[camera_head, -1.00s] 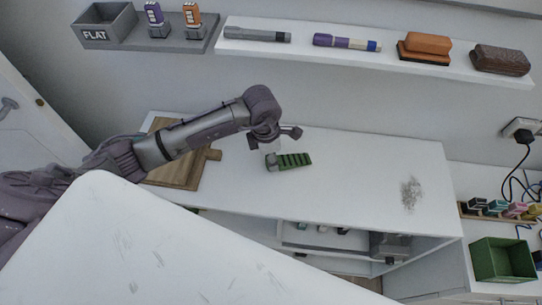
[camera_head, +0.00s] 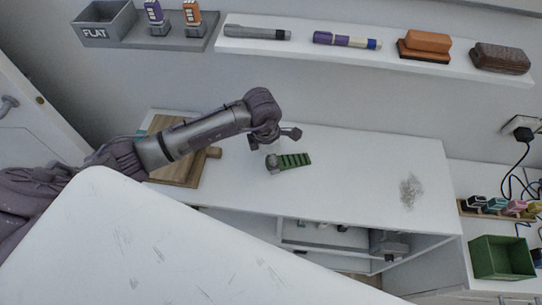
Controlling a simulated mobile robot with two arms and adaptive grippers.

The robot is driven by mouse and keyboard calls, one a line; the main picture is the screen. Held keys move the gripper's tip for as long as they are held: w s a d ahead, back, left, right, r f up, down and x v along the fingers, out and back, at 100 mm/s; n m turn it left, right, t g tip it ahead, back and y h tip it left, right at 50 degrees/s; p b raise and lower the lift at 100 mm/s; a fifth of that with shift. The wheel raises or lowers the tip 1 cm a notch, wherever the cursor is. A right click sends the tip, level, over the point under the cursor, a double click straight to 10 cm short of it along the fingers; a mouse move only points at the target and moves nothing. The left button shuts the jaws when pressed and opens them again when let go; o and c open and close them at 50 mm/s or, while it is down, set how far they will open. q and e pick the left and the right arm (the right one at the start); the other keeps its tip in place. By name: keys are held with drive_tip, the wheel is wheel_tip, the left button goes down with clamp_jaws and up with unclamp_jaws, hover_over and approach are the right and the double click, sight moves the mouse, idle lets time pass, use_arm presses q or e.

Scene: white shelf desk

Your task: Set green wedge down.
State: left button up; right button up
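The green wedge (camera_head: 293,160), a ridged strip with a grey block-like left end, appears to lie on the white desk top (camera_head: 350,185) near its middle. My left gripper (camera_head: 273,141) is just beyond and above the grey end. Its two fingers are spread apart, one to the left and one to the right, with nothing seen between them. A small gap shows between the fingers and the wedge. My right gripper is not in view.
A wooden board (camera_head: 185,170) lies left of the wedge. A grey speckled patch (camera_head: 411,191) marks the desk at right. A wall shelf (camera_head: 300,45) holds pens and erasers. A green bin (camera_head: 502,258) stands lower right. The desk between wedge and patch is clear.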

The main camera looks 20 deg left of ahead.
use_arm(q)
drive_tip(key=shift+r, duration=0.45)
wheel_tip(320, 180, up, 11)
drive_tip(key=a+b, duration=0.1)
drive_tip(key=b, duration=0.1)
drive_tip(key=shift+s+r, duration=0.15)
drive_tip(key=shift+s, duration=0.25)
